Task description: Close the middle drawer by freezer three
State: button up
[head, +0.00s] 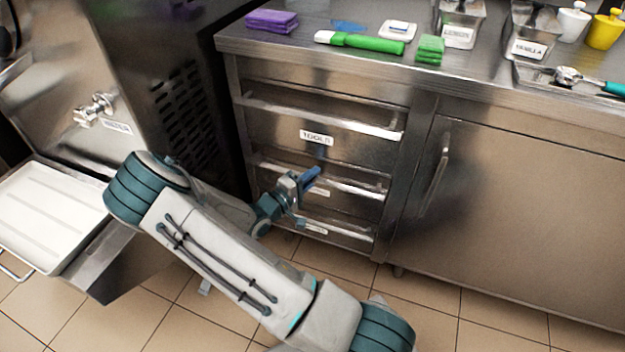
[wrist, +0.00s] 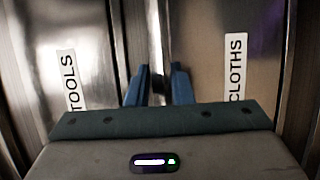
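A steel drawer stack stands under the counter. The top drawer (head: 272,125) has a TOOLS label, which also shows in the wrist view (wrist: 70,80). The middle drawer (head: 352,207) has a bar handle (head: 358,188) and a label partly behind my gripper. The wrist view shows a CLOTHS label (wrist: 236,67) on the front beside TOOLS. My gripper (head: 312,174) is at the middle drawer's handle. In the wrist view, its blue fingers (wrist: 160,84) are apart, with a bright metal strip between them. Contact cannot be told. The middle drawer looks about flush; any small gap is hidden.
The bottom drawer (head: 345,232) is below, and a cabinet door (head: 520,210) is to the right. A dark vented machine (head: 180,100) and a white tray (head: 50,215) are left. Cloths, a green-handled tool and tubs sit on the counter (head: 290,42). Tiled floor is clear in front.

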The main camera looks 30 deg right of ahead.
jog(key=o, duration=0.3)
jog(key=shift+d, duration=0.15)
jog(key=p+v, duration=0.2)
jog(key=v, duration=1.2)
jog(key=shift+p, duration=0.3)
jog(key=shift+w, duration=0.1)
